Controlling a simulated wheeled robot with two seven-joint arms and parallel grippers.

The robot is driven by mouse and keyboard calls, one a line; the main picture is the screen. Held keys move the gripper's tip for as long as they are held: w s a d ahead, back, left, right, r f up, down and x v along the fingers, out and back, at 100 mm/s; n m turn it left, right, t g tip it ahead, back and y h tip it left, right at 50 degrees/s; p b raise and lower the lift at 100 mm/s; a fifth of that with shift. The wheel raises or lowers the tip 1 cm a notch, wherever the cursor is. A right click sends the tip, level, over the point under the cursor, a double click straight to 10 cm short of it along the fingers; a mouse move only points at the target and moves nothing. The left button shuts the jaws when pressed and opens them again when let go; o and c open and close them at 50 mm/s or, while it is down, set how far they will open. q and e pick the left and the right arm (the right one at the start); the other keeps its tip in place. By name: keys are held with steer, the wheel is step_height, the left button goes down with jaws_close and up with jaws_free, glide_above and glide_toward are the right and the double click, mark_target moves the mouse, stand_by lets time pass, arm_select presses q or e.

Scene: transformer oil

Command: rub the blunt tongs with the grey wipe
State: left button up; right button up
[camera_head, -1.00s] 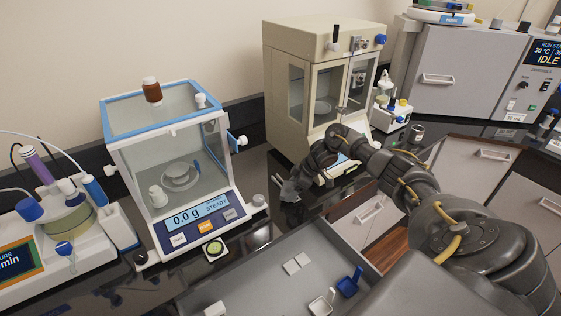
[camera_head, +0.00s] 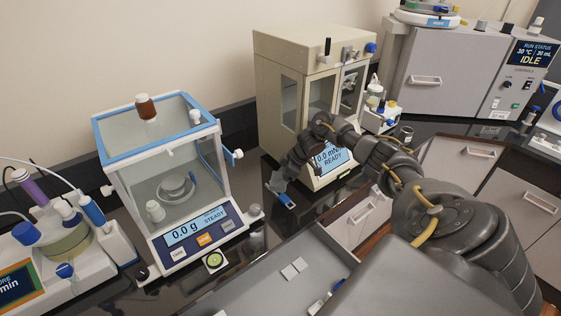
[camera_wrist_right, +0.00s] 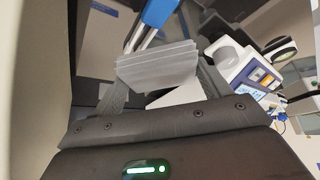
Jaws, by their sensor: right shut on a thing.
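My right gripper (camera_head: 279,185) is low over the dark counter between the balance and the beige cabinet. It is shut on the grey wipe (camera_wrist_right: 158,66), a folded stack of pale layers between the fingers in the right wrist view. The blunt tongs, as they appear, show as a blue-handled tool (camera_head: 286,201) just beyond the fingertips. In the right wrist view the tongs (camera_wrist_right: 157,14) have a blue body and two pale prongs reaching down behind the wipe. I cannot tell whether wipe and prongs touch. My left gripper is not in view.
A glass-sided balance (camera_head: 165,130) stands left of the gripper, and a beige cabinet (camera_head: 290,60) stands behind it. An open grey drawer (camera_head: 250,292) in front holds white squares (camera_head: 294,269) and a partly hidden blue-and-white item (camera_head: 322,303).

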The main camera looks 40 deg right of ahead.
steer(key=shift+w+r+p, duration=0.15)
steer(key=shift+r+p, duration=0.15)
steer(key=shift+r, duration=0.95)
steer(key=shift+f, duration=0.1)
